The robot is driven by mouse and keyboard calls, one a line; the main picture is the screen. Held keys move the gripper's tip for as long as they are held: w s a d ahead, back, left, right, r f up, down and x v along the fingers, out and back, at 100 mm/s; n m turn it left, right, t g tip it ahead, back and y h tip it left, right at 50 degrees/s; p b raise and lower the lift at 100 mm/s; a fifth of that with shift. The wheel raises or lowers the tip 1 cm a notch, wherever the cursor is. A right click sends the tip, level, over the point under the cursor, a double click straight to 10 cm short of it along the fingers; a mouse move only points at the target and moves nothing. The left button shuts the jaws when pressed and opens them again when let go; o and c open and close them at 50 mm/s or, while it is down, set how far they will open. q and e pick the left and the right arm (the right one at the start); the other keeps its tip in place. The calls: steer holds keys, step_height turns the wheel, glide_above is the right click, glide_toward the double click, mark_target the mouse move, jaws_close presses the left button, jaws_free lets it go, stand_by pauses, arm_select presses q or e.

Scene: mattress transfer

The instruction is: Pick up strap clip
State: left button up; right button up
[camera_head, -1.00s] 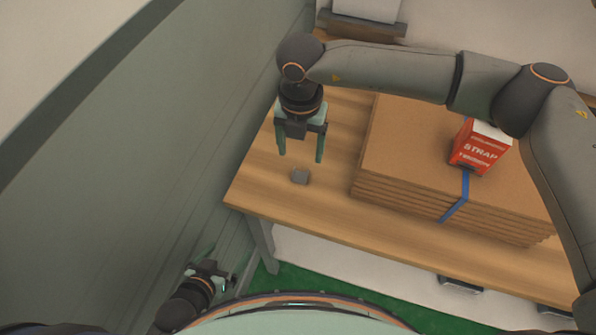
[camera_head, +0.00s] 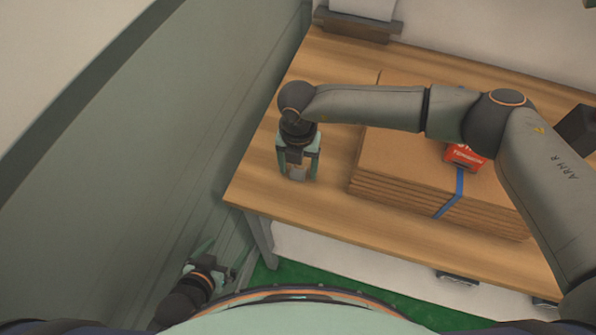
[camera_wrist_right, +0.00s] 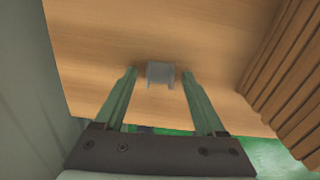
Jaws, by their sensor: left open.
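The strap clip (camera_head: 298,173) is a small grey block on the wooden table, left of the cardboard stack. In the right wrist view the clip (camera_wrist_right: 160,75) sits between the fingertips, with a small gap on each side. My right gripper (camera_head: 299,170) is open and reaches down over the clip; its fingers also show in the right wrist view (camera_wrist_right: 158,77). My left gripper (camera_head: 212,262) is open and empty, low at the left, beside the grey-green wall and away from the table.
A stack of flat cardboard sheets (camera_head: 400,165) with a blue strap (camera_head: 456,190) stands right of the clip. A red strap box (camera_head: 464,156) sits on it, partly hidden by my right arm. The wooden table (camera_head: 255,180) is clear around the clip, near its front left edge.

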jaws_close()
stand_by(0.3)
steer(key=shift+r, duration=0.1)
